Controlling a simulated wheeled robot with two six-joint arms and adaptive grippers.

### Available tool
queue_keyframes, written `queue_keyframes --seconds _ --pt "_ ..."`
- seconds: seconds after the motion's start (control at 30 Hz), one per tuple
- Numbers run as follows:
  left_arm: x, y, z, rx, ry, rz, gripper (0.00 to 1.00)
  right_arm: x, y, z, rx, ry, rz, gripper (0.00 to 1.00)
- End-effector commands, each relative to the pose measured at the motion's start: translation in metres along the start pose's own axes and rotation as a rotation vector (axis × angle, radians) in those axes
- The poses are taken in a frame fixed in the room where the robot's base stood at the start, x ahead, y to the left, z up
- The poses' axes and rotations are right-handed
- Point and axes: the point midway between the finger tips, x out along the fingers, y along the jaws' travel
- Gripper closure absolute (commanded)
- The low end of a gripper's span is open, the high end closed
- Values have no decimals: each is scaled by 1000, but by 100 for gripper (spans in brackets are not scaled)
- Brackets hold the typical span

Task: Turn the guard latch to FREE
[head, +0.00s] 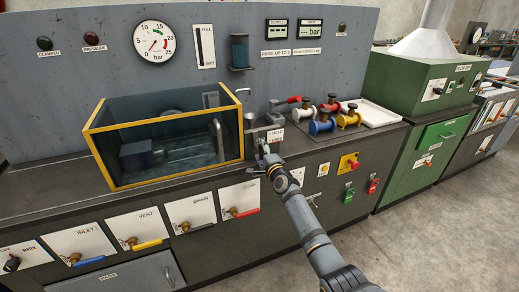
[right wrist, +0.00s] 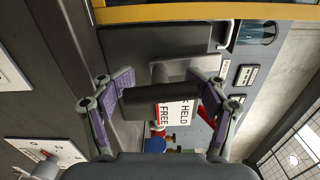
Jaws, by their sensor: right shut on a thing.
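The guard latch (right wrist: 160,101) shows in the right wrist view as a dark bar-shaped handle on a grey metal mount. My right gripper (right wrist: 165,90) has its purple-padded fingers on both sides of this handle and is shut on it. A white label (right wrist: 176,113) with HELD and FREE sits just behind the handle. In the head view my right gripper (head: 266,163) is at the bench's front edge, beside the right end of the yellow-framed clear guard (head: 241,135). It hides much of the latch there, so which word the handle points to is unclear. My left gripper is out of view.
Several coloured spools (head: 322,126) and a white tray (head: 378,113) stand on the bench to the right of the latch. Valve panels (head: 190,211) line the front below. A green cabinet (head: 415,110) stands at right.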

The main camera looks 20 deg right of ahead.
Motion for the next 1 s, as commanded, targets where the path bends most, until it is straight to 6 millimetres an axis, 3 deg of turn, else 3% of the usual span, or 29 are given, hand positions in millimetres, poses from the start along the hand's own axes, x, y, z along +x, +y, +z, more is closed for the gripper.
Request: queue_keyframes --seconds 0.3,0.8,0.83,1.0 --pt "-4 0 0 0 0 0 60 0 1 0 95 0 3 87" --pt "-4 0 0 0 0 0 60 0 2 0 110 0 3 87" --pt "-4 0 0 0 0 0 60 0 2 0 110 0 3 26" --pt "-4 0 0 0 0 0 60 0 2 0 108 0 2 4"
